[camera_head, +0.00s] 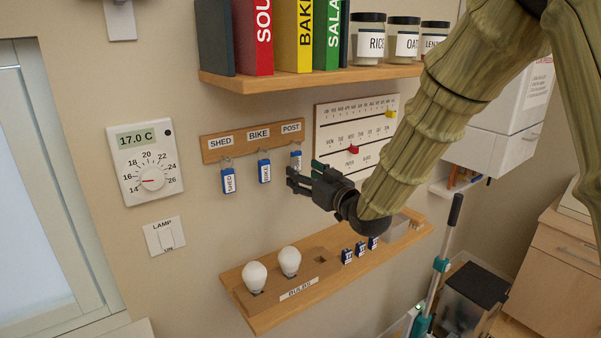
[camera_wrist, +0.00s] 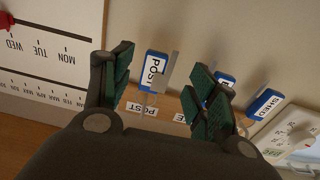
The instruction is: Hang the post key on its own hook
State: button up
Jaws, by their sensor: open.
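The post key's blue tag with a white POST label (camera_head: 296,159) is upright just below the POST label of the wooden key board (camera_head: 212,156). It appears to hang at the POST hook; the hook contact is too small to tell. My gripper (camera_head: 304,174) is open just below and to the right of the tag. In the wrist view, which is upside down, the POST tag (camera_wrist: 155,66) and a grey metal strip beside it show between the two spread green-padded fingers. I see no grip on it.
The bike key (camera_head: 264,171) and shed key (camera_head: 228,180) hang to the left. A calendar panel (camera_head: 330,125) is close on the right. Below is a shelf (camera_head: 258,322) with bulbs and several small blue tags; above is a shelf (camera_head: 240,82) with binders and jars.

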jog(key=v, duration=0.9)
jog(key=s+d+f+m+g+h, duration=0.2)
jog(key=s+d+f, duration=0.15)
jog(key=f, duration=0.85)
jog(key=s+d+f+m+g+h, duration=0.1)
jog(key=s+d+f+g+h, duration=0.3)
jog(key=f, duration=0.9)
jog(key=s+d+f+m+h, duration=0.15)
jog(key=s+f, duration=0.35)
jog(key=f, duration=0.7)
jog(key=s+d+f+m+g+h, duration=0.1)
jog(key=s+d+f+g, duration=0.2)
jog(key=s+f, duration=0.55)
jog(key=s+d+f+m+g+h, duration=0.1)
jog(key=s+d+f+g, duration=0.3)
jog(key=s, duration=0.8)
jog(key=s+d+f+m+g+h, duration=0.1)
jog(key=s+f+g, duration=0.1)
jog(key=s+f, duration=0.7)
jog(key=f+b, duration=0.1)
jog(key=b, duration=0.1)
jog(key=s+f+b, duration=0.1)
jog(key=f+b, duration=0.2)
jog(key=b, duration=0.1)
jog(key=shift+s+d+f, duration=0.2)
jog(key=shift+s+f, duration=0.05)
jog(key=shift+s, duration=0.15)
